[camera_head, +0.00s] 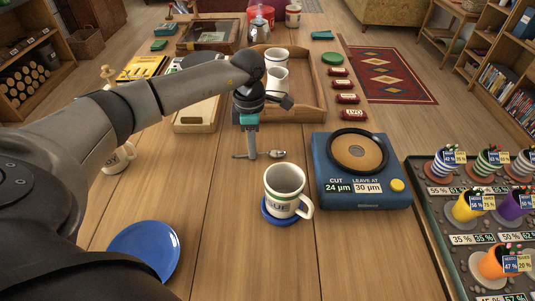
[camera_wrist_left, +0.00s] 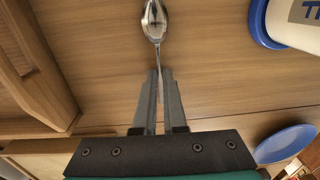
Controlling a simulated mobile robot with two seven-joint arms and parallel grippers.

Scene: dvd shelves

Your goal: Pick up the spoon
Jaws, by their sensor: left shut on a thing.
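The spoon (camera_head: 275,154) is a small silver spoon low over, or on, the wooden table, left of the blue device. In the left wrist view its bowl (camera_wrist_left: 153,20) points away from the gripper and its handle runs back between the fingers. My left gripper (camera_head: 251,154) reaches down from above and is shut on the spoon's handle; its fingers also show in the left wrist view (camera_wrist_left: 160,78). I cannot tell whether the spoon still touches the table. My right gripper is not in view.
A white mug (camera_head: 285,182) stands on a blue coaster (camera_head: 268,216) just in front. A blue device (camera_head: 350,197) is to the right, a blue plate (camera_head: 145,248) at front left. Behind are a wooden tray (camera_head: 309,112) holding white mugs and several red packets (camera_head: 347,98).

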